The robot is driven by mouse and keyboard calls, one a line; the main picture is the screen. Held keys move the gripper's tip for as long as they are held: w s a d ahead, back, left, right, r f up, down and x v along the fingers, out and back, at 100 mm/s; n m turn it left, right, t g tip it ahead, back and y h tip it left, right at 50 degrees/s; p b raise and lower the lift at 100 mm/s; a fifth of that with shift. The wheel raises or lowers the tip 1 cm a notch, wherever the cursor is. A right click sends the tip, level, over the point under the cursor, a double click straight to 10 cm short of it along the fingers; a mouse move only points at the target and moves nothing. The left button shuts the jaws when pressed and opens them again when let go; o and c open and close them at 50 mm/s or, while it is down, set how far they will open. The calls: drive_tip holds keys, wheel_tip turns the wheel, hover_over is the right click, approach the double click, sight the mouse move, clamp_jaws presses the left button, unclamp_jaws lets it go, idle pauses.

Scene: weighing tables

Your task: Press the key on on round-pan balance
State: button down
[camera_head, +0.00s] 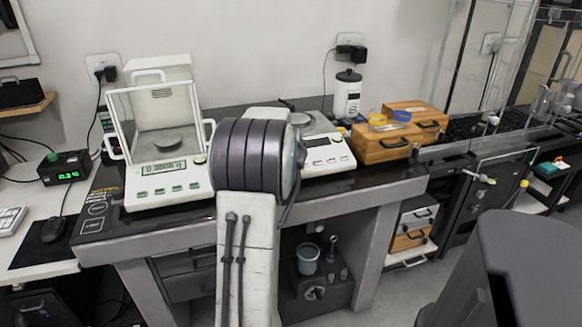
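Two white balances stand on the dark-topped weighing table (385,188). My gripper is not visible; only my arm shows, in front of the table between the balances.
A white bottle with a black lid (346,101) stands behind the right balance. Wooden boxes (380,151) with coloured rings on top are to its right. A black box with a green readout (66,172) and a mouse (54,228) are at left.

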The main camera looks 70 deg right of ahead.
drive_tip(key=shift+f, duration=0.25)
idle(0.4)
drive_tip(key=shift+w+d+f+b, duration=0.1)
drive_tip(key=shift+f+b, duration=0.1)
drive_tip(key=shift+b, duration=0.25)
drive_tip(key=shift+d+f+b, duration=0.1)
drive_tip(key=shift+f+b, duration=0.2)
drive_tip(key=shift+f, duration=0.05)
idle(0.6)
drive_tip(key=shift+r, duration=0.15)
idle(0.4)
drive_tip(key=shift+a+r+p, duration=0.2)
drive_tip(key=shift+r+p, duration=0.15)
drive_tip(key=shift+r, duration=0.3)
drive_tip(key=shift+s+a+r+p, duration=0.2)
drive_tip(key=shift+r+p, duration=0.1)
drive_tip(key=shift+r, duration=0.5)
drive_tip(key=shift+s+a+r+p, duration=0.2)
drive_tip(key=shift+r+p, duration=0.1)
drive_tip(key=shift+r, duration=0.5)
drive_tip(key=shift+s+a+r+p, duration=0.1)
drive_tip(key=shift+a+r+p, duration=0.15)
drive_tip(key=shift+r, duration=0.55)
